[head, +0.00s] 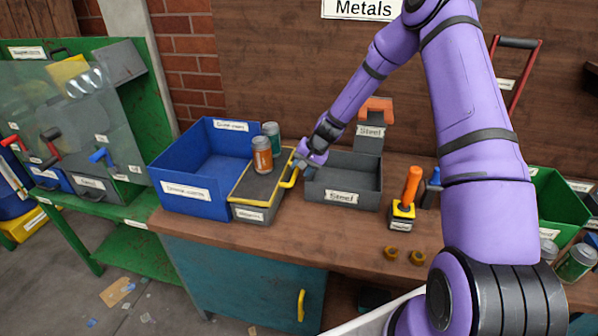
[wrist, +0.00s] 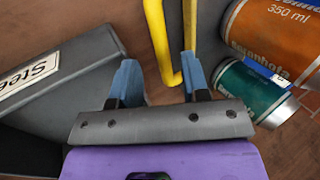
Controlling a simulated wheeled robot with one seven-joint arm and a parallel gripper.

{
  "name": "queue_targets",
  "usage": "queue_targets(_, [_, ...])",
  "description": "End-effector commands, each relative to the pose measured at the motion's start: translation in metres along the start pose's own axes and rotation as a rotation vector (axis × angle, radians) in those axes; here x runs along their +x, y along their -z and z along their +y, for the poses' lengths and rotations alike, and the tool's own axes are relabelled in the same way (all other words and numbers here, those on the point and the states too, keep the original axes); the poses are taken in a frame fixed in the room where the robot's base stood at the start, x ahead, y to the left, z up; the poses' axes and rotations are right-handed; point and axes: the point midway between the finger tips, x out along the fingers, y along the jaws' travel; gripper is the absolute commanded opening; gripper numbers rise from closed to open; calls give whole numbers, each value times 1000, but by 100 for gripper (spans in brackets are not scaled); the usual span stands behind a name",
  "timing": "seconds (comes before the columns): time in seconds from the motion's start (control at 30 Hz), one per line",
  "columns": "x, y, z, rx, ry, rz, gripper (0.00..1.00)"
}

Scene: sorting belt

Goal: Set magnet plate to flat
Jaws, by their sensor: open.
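The magnet plate (head: 268,186) is a dark grey panel with yellow edging on a labelled grey box. It lies roughly level; I cannot tell any slight tilt. Its yellow handle (head: 290,178) is on its right side and shows large in the wrist view (wrist: 159,42). My gripper (head: 300,163) is at this handle. In the wrist view my gripper (wrist: 160,72) is open, with part of the yellow handle between its blue fingers. The right finger overlaps the handle's edge; I cannot tell whether they touch. An orange can (head: 262,154) and a teal can (head: 272,137) stand at the plate.
A blue bin (head: 190,190) stands left of the plate. A grey steel bin (head: 342,197) is close on the right. Beyond it are an orange-handled lever (head: 411,185) and two brass rings (head: 391,253). A green bin (head: 560,205) stands far right.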

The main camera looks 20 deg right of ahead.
Motion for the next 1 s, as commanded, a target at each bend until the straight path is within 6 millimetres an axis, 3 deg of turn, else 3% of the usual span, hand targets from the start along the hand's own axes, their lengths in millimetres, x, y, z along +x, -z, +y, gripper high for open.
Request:
queue_targets(0.2, [-43,1,0,-1,0,3,42])
queue_targets(0.4, [-72,1,1,0,-1,2,42])
queue_targets(0.6, [-84,0,1,0,-1,-1,42])
queue_targets(0.87, [-85,0,1,0,-1,-1,42])
queue_targets(1.0, [-88,1,5,2,-7,2,12])
